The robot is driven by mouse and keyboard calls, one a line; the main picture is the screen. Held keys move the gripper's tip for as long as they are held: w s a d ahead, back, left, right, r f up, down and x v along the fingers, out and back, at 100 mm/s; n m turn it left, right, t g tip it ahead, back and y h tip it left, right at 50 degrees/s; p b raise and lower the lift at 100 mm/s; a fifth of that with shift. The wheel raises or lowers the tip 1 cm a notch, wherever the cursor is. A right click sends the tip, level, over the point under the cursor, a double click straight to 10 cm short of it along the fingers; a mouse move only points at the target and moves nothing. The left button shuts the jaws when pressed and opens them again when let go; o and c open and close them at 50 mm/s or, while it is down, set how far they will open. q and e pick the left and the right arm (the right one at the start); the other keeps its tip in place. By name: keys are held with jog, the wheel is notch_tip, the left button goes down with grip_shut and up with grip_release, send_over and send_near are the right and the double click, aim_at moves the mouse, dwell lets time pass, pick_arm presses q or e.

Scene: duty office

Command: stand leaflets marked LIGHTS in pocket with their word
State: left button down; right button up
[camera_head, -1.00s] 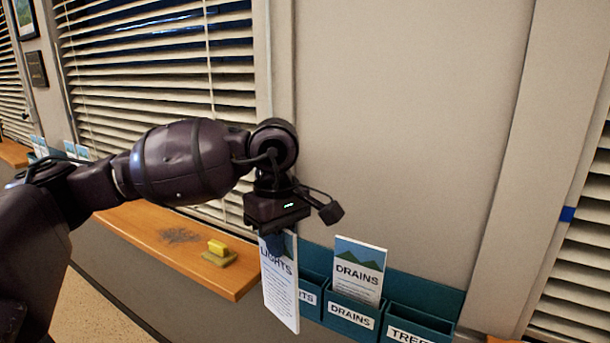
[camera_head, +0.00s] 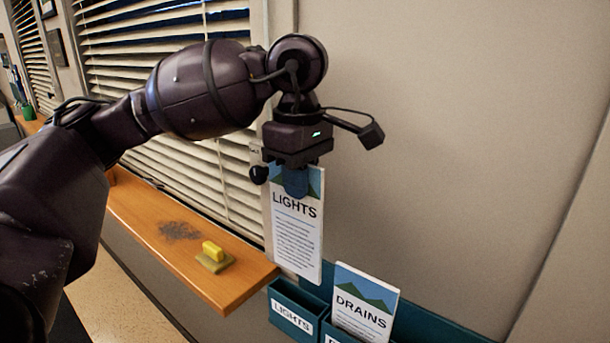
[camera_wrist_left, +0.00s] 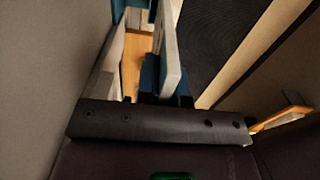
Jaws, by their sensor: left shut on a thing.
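My left gripper (camera_head: 296,180) is shut on the top edge of a white leaflet marked LIGHTS (camera_head: 297,232), which hangs upright with its print facing me. The leaflet is above the teal pocket labelled LIGHTS (camera_head: 284,303), its lower end close to the pocket's top; I cannot tell whether it overlaps the opening. In the left wrist view the leaflet (camera_wrist_left: 171,50) shows edge-on beyond the gripper. A DRAINS leaflet (camera_head: 362,305) stands in the pocket to the right. My right gripper is not in view.
An orange wooden sill (camera_head: 150,225) runs along the blinds at left, holding a yellow block on a tan pad (camera_head: 214,257) and a dark smudge. The teal rack's backing (camera_head: 430,325) continues right along the wall. The wall above the rack is bare.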

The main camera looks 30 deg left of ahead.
pick_arm(q)
notch_tip(320, 180, down, 9)
jog(key=b, duration=0.4)
jog(key=shift+f+b, duration=0.55)
jog(key=shift+f, duration=0.25)
jog(key=shift+f+b, duration=0.35)
jog(key=shift+f, duration=0.2)
jog(key=shift+f+b, duration=0.3)
jog(key=shift+f, duration=0.15)
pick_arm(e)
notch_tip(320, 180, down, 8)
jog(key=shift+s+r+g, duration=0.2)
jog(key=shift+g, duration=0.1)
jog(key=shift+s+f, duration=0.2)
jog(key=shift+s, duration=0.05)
pick_arm(q)
jog(key=c, duration=1.2)
grip_release()
jog(key=shift+f, duration=0.1)
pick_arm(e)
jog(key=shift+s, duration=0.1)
